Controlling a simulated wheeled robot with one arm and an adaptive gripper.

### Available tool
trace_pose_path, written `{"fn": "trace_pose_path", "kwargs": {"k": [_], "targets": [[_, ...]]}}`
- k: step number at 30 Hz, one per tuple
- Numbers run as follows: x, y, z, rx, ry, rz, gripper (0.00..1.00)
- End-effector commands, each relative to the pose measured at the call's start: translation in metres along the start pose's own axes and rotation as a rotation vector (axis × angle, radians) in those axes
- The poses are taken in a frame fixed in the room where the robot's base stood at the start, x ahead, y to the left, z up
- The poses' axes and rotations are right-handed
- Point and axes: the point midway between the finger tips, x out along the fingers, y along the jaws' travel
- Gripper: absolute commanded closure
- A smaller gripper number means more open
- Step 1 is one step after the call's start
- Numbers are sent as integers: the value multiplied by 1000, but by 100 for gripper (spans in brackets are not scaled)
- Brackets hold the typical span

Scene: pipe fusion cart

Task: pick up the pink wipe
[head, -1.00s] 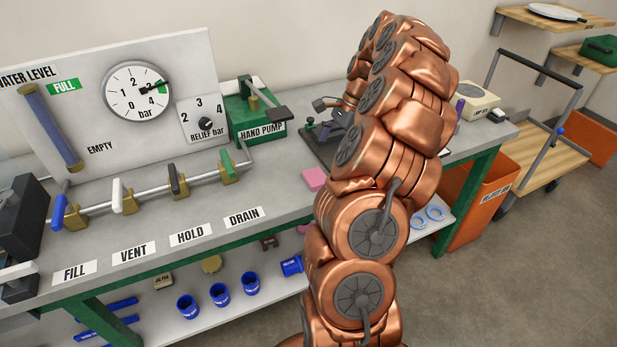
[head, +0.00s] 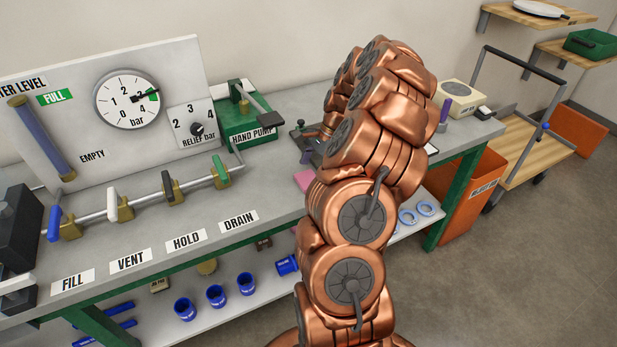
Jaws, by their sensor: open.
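The pink wipe (head: 303,180) lies on the grey bench top, right of the DRAIN label. It is a small flat pink piece, and its right part is hidden behind my copper arm. My arm reaches up and over the bench just right of the wipe.
The green hand pump (head: 246,118) stands behind the wipe. A row of valves (head: 170,188) and a gauge panel (head: 190,75) are on the left. An orange bin (head: 468,200) and a wooden cart (head: 530,150) stand right of the bench. Blue fittings (head: 216,296) sit on the lower shelf.

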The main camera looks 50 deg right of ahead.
Motion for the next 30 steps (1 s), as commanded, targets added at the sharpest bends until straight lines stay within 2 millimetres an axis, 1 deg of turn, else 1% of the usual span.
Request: {"fn": "trace_pose_path", "kwargs": {"k": [3, 8, 20, 30], "targets": [[5, 0, 0, 1, -1, 0, 0], [5, 0, -1, 1, 0, -1, 0], [5, 0, -1, 1, 0, -1, 41], [3, 0, 0, 1, 1, -2, 41]]}}
